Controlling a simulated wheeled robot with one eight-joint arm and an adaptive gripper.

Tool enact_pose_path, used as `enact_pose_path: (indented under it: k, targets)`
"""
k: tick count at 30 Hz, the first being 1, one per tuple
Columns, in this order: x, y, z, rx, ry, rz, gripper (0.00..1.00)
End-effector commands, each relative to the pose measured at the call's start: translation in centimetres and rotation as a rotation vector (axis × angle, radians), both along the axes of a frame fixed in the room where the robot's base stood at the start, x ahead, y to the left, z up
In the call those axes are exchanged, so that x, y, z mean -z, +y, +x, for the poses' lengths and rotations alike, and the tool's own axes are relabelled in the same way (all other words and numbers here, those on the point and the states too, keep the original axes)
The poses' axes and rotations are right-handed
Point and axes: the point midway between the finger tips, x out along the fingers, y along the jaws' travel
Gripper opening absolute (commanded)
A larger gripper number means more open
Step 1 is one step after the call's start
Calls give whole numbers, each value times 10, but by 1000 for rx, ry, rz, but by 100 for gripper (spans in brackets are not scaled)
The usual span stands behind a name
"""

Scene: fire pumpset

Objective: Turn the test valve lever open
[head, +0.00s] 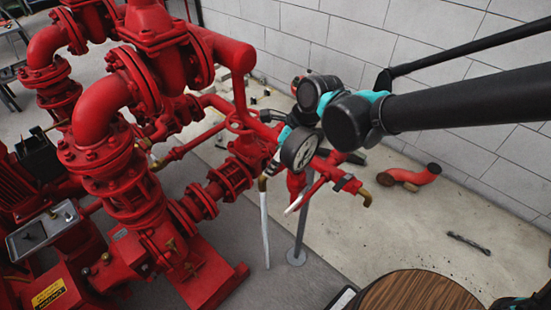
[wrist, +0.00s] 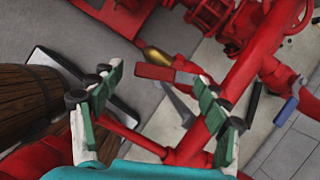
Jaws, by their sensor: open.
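A valve lever with a flat red handle (wrist: 155,72) and a metal stem shows in the wrist view, beside a brass outlet (wrist: 157,56) on the red pipework. My gripper (wrist: 158,82) is open, with its green-padded fingers spread left and right of the lever's handle. Nothing is held between them; I cannot tell how far beyond the fingertips the lever is. In the head view the gripper is mostly hidden behind the pressure gauge (head: 300,149) and my arm. A brass outlet (head: 365,197) shows below right of the gauge.
A blue handle (wrist: 286,111) lies right of the fingers. A thick red pipe (wrist: 245,75) runs close by the right finger. A wooden barrel (head: 418,291) stands at the front.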

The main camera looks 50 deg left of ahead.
Motion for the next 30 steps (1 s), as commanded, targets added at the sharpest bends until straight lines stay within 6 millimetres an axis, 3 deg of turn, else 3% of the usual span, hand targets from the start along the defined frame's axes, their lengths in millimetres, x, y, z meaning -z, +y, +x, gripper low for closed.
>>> enact_pose_path:
  k: [18, 30]
  targets:
    - [-95, -35, 18, 2, 0, -1, 75]
    - [-106, -39, 20, 0, 0, 0, 75]
